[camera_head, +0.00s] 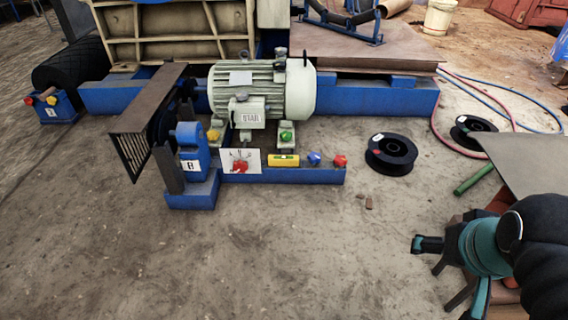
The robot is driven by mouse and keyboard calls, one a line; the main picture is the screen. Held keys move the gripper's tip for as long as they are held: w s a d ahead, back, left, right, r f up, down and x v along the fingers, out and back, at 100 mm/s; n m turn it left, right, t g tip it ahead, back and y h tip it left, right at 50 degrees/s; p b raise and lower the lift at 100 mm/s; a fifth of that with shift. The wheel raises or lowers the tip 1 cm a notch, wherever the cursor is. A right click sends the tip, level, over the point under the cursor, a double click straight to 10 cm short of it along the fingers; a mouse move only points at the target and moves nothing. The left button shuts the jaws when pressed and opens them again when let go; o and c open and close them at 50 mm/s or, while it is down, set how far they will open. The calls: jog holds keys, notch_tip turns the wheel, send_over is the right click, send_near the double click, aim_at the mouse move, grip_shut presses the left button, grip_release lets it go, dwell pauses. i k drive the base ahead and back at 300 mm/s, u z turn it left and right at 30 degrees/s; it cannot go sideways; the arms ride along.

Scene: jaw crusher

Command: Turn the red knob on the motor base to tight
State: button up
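A red knob (240,167) sits on a white plate (250,155) with dark markings, at the front of the blue motor base (290,176). The markings are too small to read. A second, smaller red knob (340,161) is at the right end of the same rail. The pale green motor (265,90) stands behind. My gripper (447,280) is at the lower right, teal and black. Its two fingers look spread, one to the left and one downward, with nothing between them. It is well apart from both red knobs, to their right and nearer the camera.
A yellow level (284,160) and a blue knob (314,158) lie between the red knobs. A belt guard (148,110) stands left. Black spools (391,154), hoses and a green rod (473,179) lie right, near a table (530,165).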

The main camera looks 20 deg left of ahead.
aim_at(340, 160)
jog(key=u, duration=1.25)
jog(key=k, duration=0.45)
jog(key=z, duration=0.8)
jog(key=i, duration=0.95)
jog(key=u, duration=0.1)
